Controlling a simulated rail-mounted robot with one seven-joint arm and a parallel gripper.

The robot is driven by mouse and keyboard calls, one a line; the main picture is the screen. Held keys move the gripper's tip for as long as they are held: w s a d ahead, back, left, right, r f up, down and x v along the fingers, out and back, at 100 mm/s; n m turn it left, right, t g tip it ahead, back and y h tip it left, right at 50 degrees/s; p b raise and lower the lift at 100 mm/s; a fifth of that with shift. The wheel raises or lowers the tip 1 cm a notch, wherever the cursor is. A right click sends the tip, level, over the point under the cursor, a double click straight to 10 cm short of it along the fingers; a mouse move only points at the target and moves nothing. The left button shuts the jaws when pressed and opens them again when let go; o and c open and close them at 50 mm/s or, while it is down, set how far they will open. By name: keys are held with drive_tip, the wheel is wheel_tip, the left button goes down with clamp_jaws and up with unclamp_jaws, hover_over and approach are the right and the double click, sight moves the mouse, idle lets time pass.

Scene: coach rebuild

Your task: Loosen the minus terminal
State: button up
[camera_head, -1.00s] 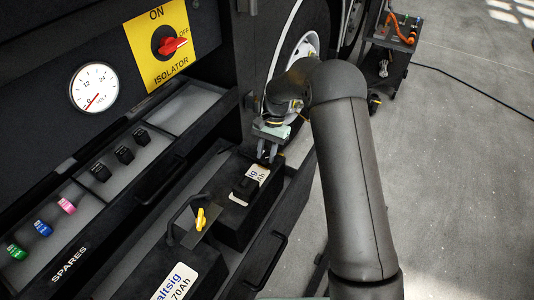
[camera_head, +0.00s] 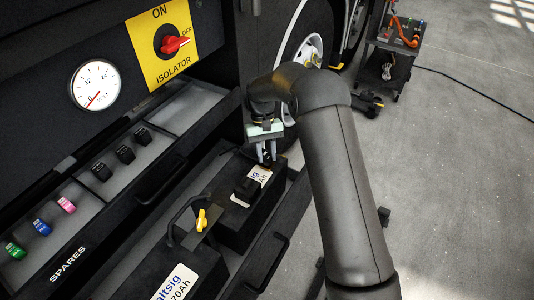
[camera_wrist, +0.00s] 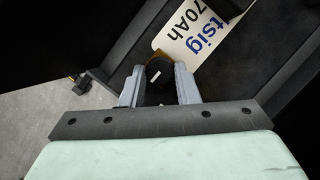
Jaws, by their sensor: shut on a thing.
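In the wrist view, my gripper (camera_wrist: 159,85) has its two grey fingers closed on the sides of a round black knob (camera_wrist: 157,72) with a white dash on top, the minus terminal. A brass-coloured edge shows just beyond the knob. The knob sits at the end of the battery (camera_wrist: 225,68), near its white label. In the head view, my gripper (camera_head: 266,158) reaches down at the far end of the rear battery (camera_head: 228,222). The fingers and battery end hide the knob there.
A black block (camera_head: 245,189) stands on the rear battery. The red isolator switch (camera_head: 174,44) is on a yellow plate, and the voltmeter (camera_head: 95,85) reads near 0. Drawer walls surround the batteries.

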idle(0.3)
drive_tip(key=o, duration=1)
drive_tip(key=shift+c, duration=0.2)
drive_tip(key=v, duration=1.7)
drive_tip(key=shift+r, duration=0.2)
drive_tip(key=shift+a, duration=0.15)
